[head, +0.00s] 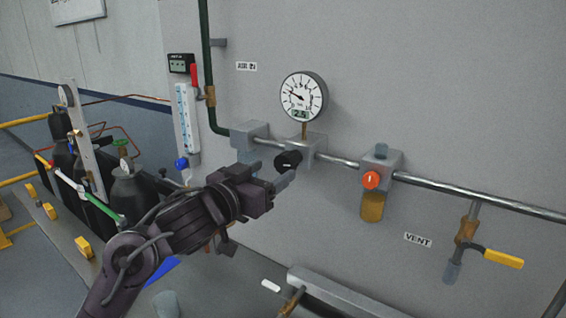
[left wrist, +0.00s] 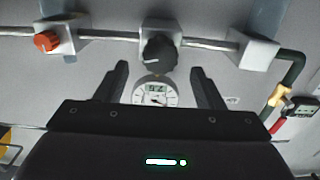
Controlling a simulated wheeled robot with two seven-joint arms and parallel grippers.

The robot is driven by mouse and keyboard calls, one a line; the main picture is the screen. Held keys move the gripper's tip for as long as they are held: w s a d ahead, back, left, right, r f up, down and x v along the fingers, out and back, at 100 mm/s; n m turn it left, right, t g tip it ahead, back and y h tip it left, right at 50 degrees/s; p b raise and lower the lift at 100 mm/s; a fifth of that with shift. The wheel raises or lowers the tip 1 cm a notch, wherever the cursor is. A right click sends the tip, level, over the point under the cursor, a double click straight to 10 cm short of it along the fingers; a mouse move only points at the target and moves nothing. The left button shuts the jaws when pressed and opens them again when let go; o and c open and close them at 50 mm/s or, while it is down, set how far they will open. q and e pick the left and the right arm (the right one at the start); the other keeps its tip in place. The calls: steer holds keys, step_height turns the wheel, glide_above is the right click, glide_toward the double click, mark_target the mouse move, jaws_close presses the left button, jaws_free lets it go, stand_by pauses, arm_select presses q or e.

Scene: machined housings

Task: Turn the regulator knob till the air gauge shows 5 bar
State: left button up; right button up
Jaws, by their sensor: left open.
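The air gauge (head: 303,96) is a round white dial on the pipe line. Its small green display seems to read about 2.5, and its needle points to the upper left. The black regulator knob (head: 288,160) sits on a grey block below the gauge. The knob also shows in the left wrist view (left wrist: 160,54), with the gauge (left wrist: 156,95) upside down beyond the fingers. My left gripper (head: 270,171) is open and empty, close in front of the knob. Its two fingers (left wrist: 160,82) point toward the knob's sides; contact is not visible. My right gripper is not in view.
A red-orange knob (head: 371,180) with an amber bowl is farther right on the pipe. A yellow-handled vent valve (head: 503,258) hangs at the right. A red lever (head: 194,76) and dark cylinders (head: 132,190) are at the left. A grey ledge (head: 345,296) is below.

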mark_target(283, 165)
arm_select(q)
steer(key=p+x, duration=0.1)
steer(key=x, duration=0.4)
steer(key=shift+w+d, duration=0.15)
steer(key=shift+w, duration=0.05)
steer(key=c, duration=1)
steer(key=shift+o, duration=0.2)
